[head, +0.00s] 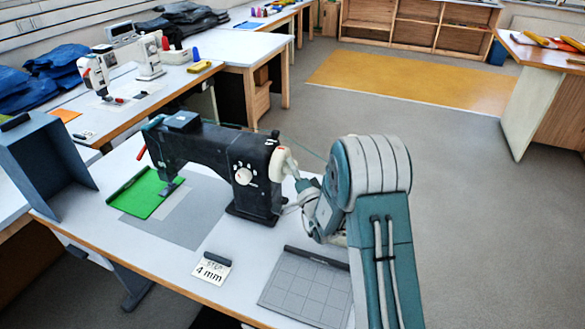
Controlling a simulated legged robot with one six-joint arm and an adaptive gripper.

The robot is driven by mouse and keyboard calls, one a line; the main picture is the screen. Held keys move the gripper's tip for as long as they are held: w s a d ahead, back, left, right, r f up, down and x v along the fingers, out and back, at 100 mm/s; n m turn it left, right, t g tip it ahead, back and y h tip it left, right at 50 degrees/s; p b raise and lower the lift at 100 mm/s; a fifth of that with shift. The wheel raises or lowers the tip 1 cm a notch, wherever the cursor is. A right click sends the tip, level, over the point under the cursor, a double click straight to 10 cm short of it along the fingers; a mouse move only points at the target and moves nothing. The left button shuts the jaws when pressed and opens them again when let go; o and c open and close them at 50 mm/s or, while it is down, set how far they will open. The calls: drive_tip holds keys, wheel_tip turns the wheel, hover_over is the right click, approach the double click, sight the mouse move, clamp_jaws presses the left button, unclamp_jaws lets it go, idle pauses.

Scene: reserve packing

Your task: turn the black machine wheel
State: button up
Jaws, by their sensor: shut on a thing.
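The black sewing machine (215,155) stands on the near white table, with a pale dial on its front. Its wheel (279,161), pale with a reddish part, shows at the machine's right end. My gripper (296,179) is at that end, shut on the wheel. My own arm comes in from the right and hides part of the grip, so the fingertips are hard to make out. A green plate (143,193) lies under the needle end of the machine.
A card reading "STEP 4 mm" (211,268) and a grey gridded board (307,289) lie at the table's front. A blue-grey open box (45,165) stands at left. A white sewing machine (148,57) is on the table behind. The floor at right is clear.

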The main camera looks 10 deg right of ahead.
drive_tip(key=shift+s+a+f+n+y, duration=0.1)
drive_tip(key=shift+f+n+y, duration=0.3)
drive_tip(key=shift+n, duration=0.1)
drive_tip(key=o, duration=1.1)
drive_tip(key=shift+o, duration=0.2)
drive_tip(key=shift+r, duration=0.15)
drive_tip(key=v, duration=1.2)
